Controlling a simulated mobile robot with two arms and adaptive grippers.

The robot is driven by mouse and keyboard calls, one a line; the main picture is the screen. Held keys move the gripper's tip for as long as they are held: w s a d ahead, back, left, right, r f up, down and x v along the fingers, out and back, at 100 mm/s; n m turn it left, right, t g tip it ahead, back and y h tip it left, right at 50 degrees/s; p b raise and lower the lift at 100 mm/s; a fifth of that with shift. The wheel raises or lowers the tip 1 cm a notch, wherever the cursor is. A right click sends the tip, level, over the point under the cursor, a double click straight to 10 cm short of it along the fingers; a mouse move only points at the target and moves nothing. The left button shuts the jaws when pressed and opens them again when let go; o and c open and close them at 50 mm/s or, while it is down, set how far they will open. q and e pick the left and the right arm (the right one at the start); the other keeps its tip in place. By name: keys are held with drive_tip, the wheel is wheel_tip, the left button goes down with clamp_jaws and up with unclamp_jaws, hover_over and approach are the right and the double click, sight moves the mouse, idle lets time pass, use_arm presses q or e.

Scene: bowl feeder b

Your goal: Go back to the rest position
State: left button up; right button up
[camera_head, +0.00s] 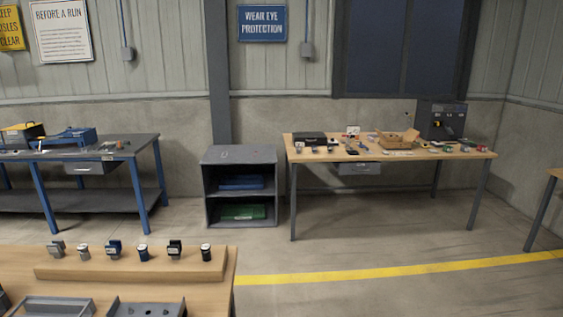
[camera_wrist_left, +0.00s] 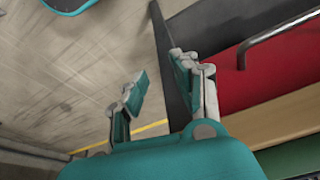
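My left gripper (camera_wrist_left: 163,92) shows in the left wrist view. Its two teal and grey fingers stand apart with nothing between them, so it is open and empty. Behind the fingers are bare concrete floor and a dark grey panel edge (camera_wrist_left: 180,95). Neither gripper shows in the head view, and my right gripper is in no view.
In the left wrist view a red surface (camera_wrist_left: 250,75) with a grey bar handle (camera_wrist_left: 275,35) lies right of the fingers. In the head view a near wooden table (camera_head: 215,290) bears a block (camera_head: 130,272) with several small parts. A far wooden table (camera_head: 470,155), shelf (camera_head: 238,155) and blue bench (camera_head: 150,180) stand behind.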

use_arm(q)
drive_tip(key=s+f+g+b, duration=0.1)
drive_tip(key=s+f+b, duration=0.1)
drive_tip(key=f, duration=0.9)
drive_tip(key=s+f+b, duration=0.2)
drive_tip(key=f, duration=1)
drive_tip(key=s+a+f+b, duration=0.3)
drive_tip(key=s+f, duration=1.1)
drive_tip(key=f, duration=0.3)
drive_tip(key=shift+s+g+b, duration=0.3)
drive_tip(key=shift+g, duration=0.1)
